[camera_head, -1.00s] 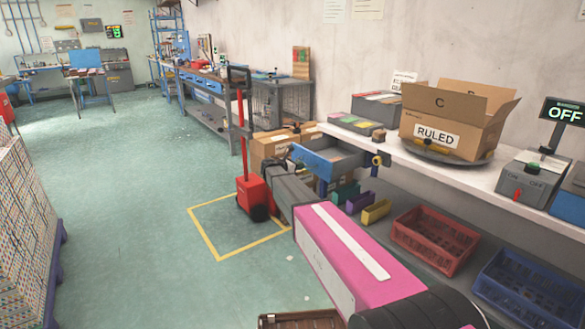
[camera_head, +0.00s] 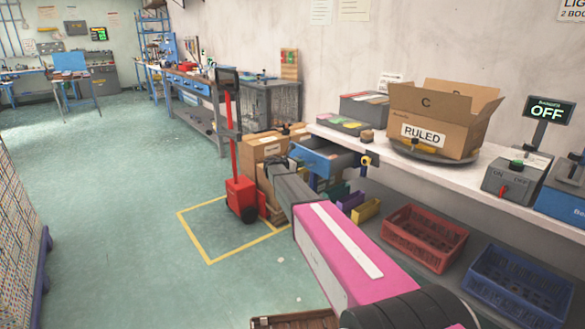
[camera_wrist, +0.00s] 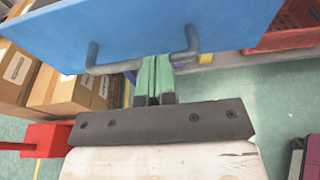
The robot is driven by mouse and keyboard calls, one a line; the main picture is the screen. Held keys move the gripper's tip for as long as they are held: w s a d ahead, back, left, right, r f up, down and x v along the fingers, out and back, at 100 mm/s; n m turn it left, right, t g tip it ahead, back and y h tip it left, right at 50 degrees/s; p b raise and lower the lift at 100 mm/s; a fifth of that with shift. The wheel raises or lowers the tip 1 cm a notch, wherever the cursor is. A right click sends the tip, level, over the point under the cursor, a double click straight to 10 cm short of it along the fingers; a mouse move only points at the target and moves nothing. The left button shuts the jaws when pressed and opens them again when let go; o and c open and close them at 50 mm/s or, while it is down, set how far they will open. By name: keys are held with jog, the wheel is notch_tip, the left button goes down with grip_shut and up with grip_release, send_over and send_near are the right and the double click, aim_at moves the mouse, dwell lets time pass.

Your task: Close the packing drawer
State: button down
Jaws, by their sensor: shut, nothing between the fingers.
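The packing drawer (camera_head: 318,163) is blue and stands open below the left end of the white bench (camera_head: 400,160). Its open top shows in the head view. In the wrist view its blue front (camera_wrist: 190,22) fills the top, with a grey bar handle (camera_wrist: 100,69) along its lower part. My gripper (camera_wrist: 154,62) is shut and empty, its green fingertips at the drawer front within the span of the handle. I cannot tell whether they touch. In the head view my arm reaches to the drawer, and my fingertips are too small to make out.
A red pallet jack (camera_head: 240,195) and cardboard boxes (camera_head: 262,148) stand left of the drawer. Yellow and purple bins (camera_head: 366,209), a red crate (camera_head: 425,233) and a blue crate (camera_head: 520,285) sit below the bench. The floor at left is mostly clear.

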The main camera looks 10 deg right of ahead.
aim_at(310, 156)
jog(key=r+x, duration=0.1)
jog(key=x, duration=0.5)
jog(key=r+x, duration=0.1)
jog(key=x, duration=0.5)
jog(key=r+x, duration=0.2)
jog(key=x, duration=0.4)
jog(key=shift+w+d, duration=0.6)
jog(key=v, duration=1.4)
jog(key=shift+s+a+f, duration=0.2)
jog(key=s+f+m+g+y, duration=0.25)
jog(key=s+f+m, duration=0.35)
jog(key=s, duration=0.7)
jog(key=s+f+m+g+y, duration=0.25)
jog(key=s+f+m, duration=0.3)
jog(key=s, duration=0.65)
jog(key=s+a+f+m+g+y, duration=0.1)
jog(key=s+a+m+y, duration=0.1)
jog(key=s, duration=0.6)
jog(key=s+a+f+m+y, duration=0.2)
jog(key=s+m+y, duration=0.1)
jog(key=s+m, duration=0.3)
jog(key=s+a+f+m+g+y, duration=0.1)
jog(key=s+a+f+m+y, duration=0.1)
jog(key=s, duration=0.8)
jog(key=shift+s+a+m+g+y, duration=0.4)
jog(key=shift+m+y, duration=0.4)
jog(key=shift+m, duration=0.35)
